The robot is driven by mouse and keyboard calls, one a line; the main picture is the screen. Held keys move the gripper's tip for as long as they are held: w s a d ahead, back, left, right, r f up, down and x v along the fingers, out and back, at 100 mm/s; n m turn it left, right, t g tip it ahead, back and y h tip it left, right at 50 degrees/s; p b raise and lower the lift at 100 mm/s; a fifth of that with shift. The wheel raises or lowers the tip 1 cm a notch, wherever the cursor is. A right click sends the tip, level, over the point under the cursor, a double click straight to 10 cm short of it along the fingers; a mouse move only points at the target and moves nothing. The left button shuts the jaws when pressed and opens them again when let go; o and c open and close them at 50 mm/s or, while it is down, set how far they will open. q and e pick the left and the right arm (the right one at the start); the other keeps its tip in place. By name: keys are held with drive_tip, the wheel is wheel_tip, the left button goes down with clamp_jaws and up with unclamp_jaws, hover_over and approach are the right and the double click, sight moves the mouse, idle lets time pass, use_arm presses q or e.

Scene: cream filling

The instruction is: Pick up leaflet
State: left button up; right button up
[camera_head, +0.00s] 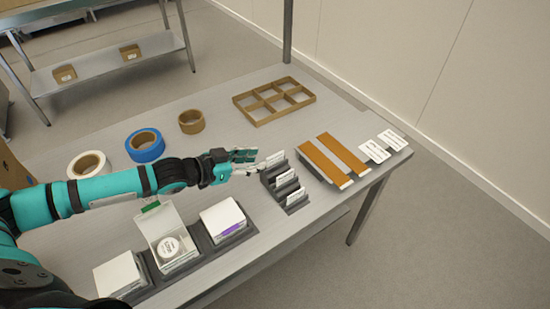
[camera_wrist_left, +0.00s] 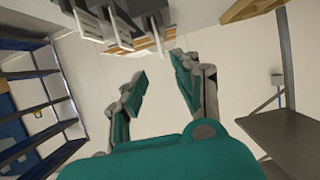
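The leaflets stand in a dark slotted rack (camera_head: 268,178) near the middle of the table. Several white leaflets (camera_head: 286,180) show in it, leaning in their slots. The rearmost leaflet (camera_head: 275,158) is right in front of my left gripper (camera_head: 257,163). In the left wrist view my left gripper (camera_wrist_left: 158,77) is open, with its two fingers apart and nothing held. A leaflet edge (camera_wrist_left: 158,40) shows ahead of the gap between the fingertips, and other leaflets (camera_wrist_left: 88,25) are at the upper left. My right gripper is not in view.
Two brown-topped flat boxes (camera_head: 338,155) and white cards (camera_head: 383,146) lie right of the rack. A divided cardboard tray (camera_head: 268,101) and tape rolls (camera_head: 146,145) are behind. An open white box with a jar (camera_head: 168,248) stands in front, between white boxes (camera_head: 222,217).

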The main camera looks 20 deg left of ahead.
sight(275, 155)
use_arm(q)
drive_tip(key=p+x, duration=0.1)
drive_tip(key=x, duration=0.6)
drive_tip(key=shift+w+a+r, duration=0.15)
drive_tip(key=shift+w+r, duration=0.05)
drive_tip(key=shift+w, duration=0.05)
drive_tip(key=shift+w+d+f, duration=0.3)
drive_tip(key=shift+w, duration=0.05)
clamp_jaws()
